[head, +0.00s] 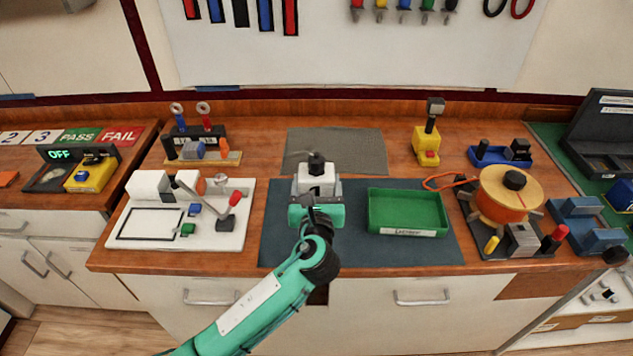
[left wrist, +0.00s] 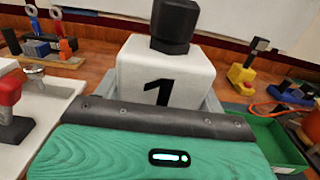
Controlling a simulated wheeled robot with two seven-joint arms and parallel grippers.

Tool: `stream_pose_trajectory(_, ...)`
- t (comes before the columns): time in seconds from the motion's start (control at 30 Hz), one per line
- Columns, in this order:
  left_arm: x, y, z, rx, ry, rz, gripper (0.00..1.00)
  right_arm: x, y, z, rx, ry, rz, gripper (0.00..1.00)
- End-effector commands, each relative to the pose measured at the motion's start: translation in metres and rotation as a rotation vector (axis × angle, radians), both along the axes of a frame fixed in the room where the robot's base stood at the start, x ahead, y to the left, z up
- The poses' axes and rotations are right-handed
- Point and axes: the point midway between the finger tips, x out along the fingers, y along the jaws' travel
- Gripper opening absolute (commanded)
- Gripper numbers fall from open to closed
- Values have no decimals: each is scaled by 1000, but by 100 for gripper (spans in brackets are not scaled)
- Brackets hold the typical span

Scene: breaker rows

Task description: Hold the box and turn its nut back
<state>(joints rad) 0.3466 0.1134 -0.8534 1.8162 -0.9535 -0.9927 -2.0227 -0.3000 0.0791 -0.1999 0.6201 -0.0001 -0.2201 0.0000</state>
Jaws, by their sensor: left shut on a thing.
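The white box (head: 314,183) marked 1 stands upright on the dark mat at the middle of the bench. It fills the middle of the left wrist view (left wrist: 190,82). The black nut (head: 316,163) sits on top of the box, and it also shows in the left wrist view (left wrist: 175,22). My left gripper (head: 316,195) comes from the front and is shut on the box, its grey fingers along the box's two sides. The box's underside and back are hidden. My right gripper is not in view.
The dark mat (head: 280,235) has free room left and front of the box. A green tray (head: 407,212) lies close on the right. A white fixture board (head: 140,240) is on the left. An orange reel (head: 509,195) stands farther right. A grey mat (head: 355,148) behind is bare.

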Motion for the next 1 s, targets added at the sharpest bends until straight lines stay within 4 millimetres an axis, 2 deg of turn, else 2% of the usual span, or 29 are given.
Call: stream_pose_trajectory(1.0,0,0,-39,0,-2,0,28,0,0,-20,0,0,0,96)
